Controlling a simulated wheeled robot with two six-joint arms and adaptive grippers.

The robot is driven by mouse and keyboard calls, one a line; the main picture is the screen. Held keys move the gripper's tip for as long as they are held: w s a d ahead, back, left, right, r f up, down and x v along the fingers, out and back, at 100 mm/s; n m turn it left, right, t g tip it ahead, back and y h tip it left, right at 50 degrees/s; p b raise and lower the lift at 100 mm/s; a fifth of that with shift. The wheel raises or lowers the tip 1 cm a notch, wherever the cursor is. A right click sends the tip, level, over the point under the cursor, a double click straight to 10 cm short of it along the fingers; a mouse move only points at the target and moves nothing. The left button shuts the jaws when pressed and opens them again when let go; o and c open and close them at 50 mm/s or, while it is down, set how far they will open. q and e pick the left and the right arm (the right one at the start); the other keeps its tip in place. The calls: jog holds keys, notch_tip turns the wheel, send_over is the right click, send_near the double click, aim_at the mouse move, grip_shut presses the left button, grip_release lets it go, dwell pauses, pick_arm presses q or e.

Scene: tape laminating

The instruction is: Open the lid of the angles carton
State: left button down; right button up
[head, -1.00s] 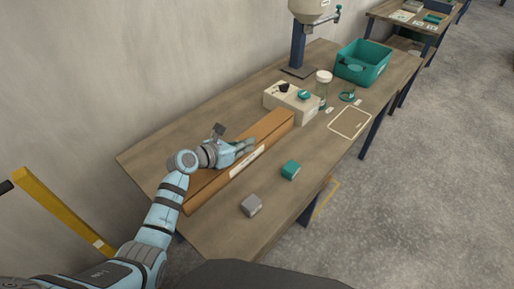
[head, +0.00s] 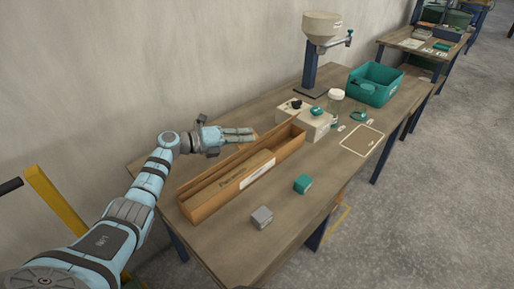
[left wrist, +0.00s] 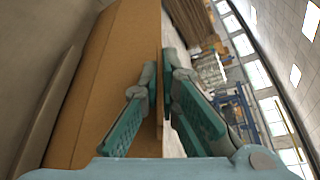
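The angles carton (head: 198,213) is a long brown box lying along the table, with a white label on its front side. Its top is open and the hollow inside shows in the head view. The raised lid (head: 255,130) is at the back, mostly hidden; its broad brown panel (left wrist: 95,90) fills the left of the left wrist view. My left gripper (head: 252,134) is behind the carton, fingers pointing right. In the left wrist view its green-padded fingers (left wrist: 160,62) are close together, with the lid's thin edge flap between them. My right gripper is not in view.
A grey block (head: 262,217) and a teal block (head: 303,184) sit in front of the carton. A pale box (head: 310,122) with small items stands just past its far end, with a teal bin (head: 375,84) and a hopper stand (head: 311,68) beyond. A wall runs behind the table.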

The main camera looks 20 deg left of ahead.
pick_arm(q)
jog(key=shift+w+a+f+n+t+h+b, duration=0.15)
jog(key=shift+a+n+h+b, duration=0.15)
jog(key=shift+a+n+b, duration=0.6)
jog(key=shift+w+a+n+t+h+b, duration=0.1)
jog(key=shift+w+a+n+h+b, duration=0.3)
jog(key=shift+b, duration=0.9)
jog(key=shift+s+a+f+n+t+h+b, duration=0.1)
jog(key=shift+a+n+t+h+b, duration=0.2)
jog(key=shift+n+b, duration=0.65)
jog(key=c, duration=1.8)
grip_release()
jog(key=shift+r, duration=0.1)
jog(key=v, duration=1.2)
jog(key=shift+r, duration=0.15)
